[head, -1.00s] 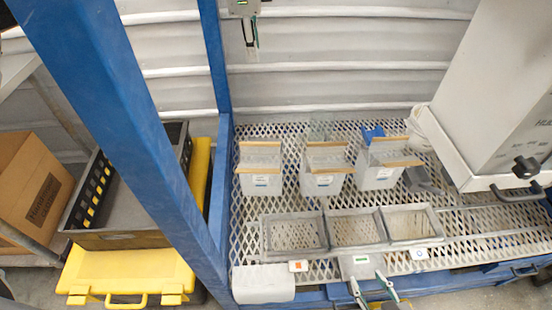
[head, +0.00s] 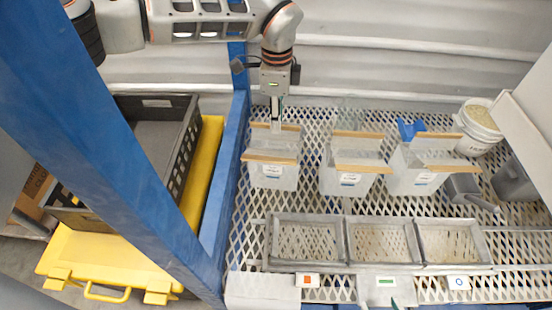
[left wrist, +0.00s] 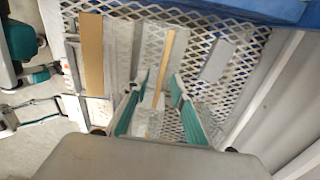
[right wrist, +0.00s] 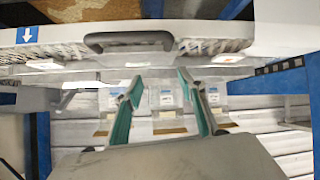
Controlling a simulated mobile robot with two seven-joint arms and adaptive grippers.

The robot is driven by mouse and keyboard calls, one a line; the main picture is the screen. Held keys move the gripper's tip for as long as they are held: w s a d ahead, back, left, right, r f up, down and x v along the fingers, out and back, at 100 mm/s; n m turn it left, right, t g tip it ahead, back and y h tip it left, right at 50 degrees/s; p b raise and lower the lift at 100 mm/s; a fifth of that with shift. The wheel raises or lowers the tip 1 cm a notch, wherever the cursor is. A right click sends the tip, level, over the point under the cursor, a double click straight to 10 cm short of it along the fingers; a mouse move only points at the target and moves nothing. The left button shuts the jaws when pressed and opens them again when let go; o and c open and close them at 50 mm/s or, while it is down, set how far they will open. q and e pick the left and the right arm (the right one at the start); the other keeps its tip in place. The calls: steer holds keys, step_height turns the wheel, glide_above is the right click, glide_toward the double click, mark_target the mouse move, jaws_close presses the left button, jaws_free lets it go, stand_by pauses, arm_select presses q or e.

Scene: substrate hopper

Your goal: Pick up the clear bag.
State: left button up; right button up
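Three clear, whitish bags with tan strips along their mouths and small labels stand in a row on the mesh table: left bag (head: 273,177), middle bag (head: 346,184), right bag (head: 413,183). A faint see-through shape (head: 350,114) is behind the middle bag; I cannot tell what it is. My left gripper (head: 277,127) points down at the left bag's back strip. In the left wrist view the gripper (left wrist: 160,78) is open, with a tan strip showing between its fingers; contact is unclear. My right gripper (right wrist: 160,79) is open and empty; only a fingertip shows at the head view's bottom edge.
Three grey mesh-bottomed trays (head: 348,268) are in front of the bags. A grey scoop (head: 470,192) and a white bucket (head: 478,126) are at the right. A blue post (head: 110,150) stands left of the table, beside a dark crate (head: 187,150) and yellow case (head: 110,258).

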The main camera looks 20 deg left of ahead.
mark_target(275, 140)
arm_select(q)
steer(key=f, duration=0.1)
steer(key=f+b, duration=0.1)
steer(key=f, duration=0.2)
steer(key=shift+a+f, duration=0.25)
steer(key=shift+a, duration=0.05)
arm_select(e)
steer(key=shift+s+a+f+y, duration=0.15)
steer(key=shift+a+y, duration=0.15)
steer(key=shift+a, duration=0.4)
arm_select(q)
steer(key=shift+f+b, duration=0.25)
steer(key=shift+b, duration=0.05)
arm_select(e)
steer(key=shift+w+a+r, duration=0.3)
steer(key=shift+w+r, duration=0.25)
steer(key=shift+r, duration=0.15)
arm_select(q)
steer(key=shift+r, duration=0.25)
steer(key=shift+c, duration=0.7)
arm_select(e)
steer(key=shift+w+r+t, duration=0.2)
steer(key=shift+r+t, duration=0.05)
steer(key=shift+t, duration=0.05)
arm_select(q)
jaws_close()
arm_select(e)
steer(key=shift+f, duration=0.15)
